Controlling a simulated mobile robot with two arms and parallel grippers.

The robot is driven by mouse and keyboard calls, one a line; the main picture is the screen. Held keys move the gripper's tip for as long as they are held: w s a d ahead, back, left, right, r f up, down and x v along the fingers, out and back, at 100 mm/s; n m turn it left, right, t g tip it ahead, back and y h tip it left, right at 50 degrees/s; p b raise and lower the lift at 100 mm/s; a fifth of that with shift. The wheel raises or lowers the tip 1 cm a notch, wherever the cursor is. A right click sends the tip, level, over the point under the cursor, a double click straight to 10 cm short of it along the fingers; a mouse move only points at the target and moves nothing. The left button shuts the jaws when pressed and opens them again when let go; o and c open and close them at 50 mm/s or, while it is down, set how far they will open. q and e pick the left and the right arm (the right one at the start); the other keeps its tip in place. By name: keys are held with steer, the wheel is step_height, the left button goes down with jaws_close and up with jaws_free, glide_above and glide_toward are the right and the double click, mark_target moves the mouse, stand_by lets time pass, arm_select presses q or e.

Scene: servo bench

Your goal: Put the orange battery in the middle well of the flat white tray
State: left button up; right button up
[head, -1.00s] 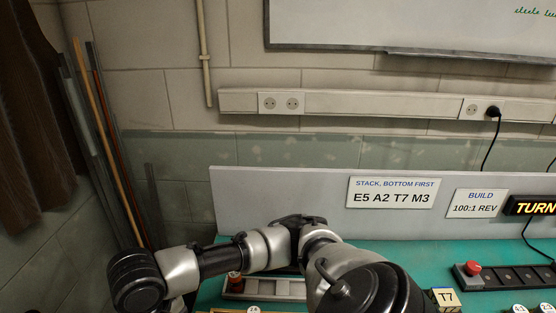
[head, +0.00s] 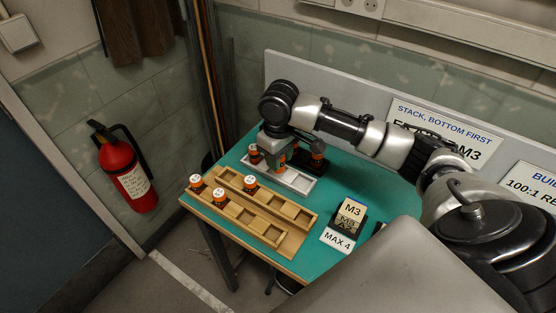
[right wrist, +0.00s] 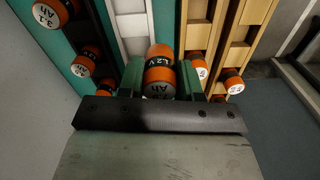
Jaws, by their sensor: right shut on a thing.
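My right gripper (head: 275,160) reaches in at the far left end of the bench, pointing down. It is shut on an orange battery (right wrist: 160,72), which sits between the two green fingers in the right wrist view. The flat white tray (head: 300,187) lies by the gripper; its white strip also shows in the right wrist view (right wrist: 133,22). Another orange battery (head: 254,153) stands at the tray's left end. The gripper hides part of the tray, and I cannot tell whether the held battery touches it. My left gripper is out of view.
Wooden racks (head: 285,240) lie in front of the tray, holding several orange batteries, one of them at the near left (head: 196,182). A black holder with a battery (head: 317,150) stands behind the tray. An M3 block (head: 352,209) stands to the right.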

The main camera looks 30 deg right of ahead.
steer(key=w+f, duration=0.1)
steer(key=w+d+f, duration=0.2)
steer(key=w, duration=0.1)
steer(key=shift+w+d, duration=0.1)
steer(key=shift+d, duration=0.15)
steer(key=shift+f+p, duration=0.4)
steer(key=shift+f, duration=1.65)
steer(key=o, duration=1)
steer(key=shift+f, duration=0.15)
steer(key=shift+c, duration=0.2)
step_height(320, 180, up, 12)
steer(key=shift+r+b, duration=0.2)
steer(key=shift+b, duration=0.15)
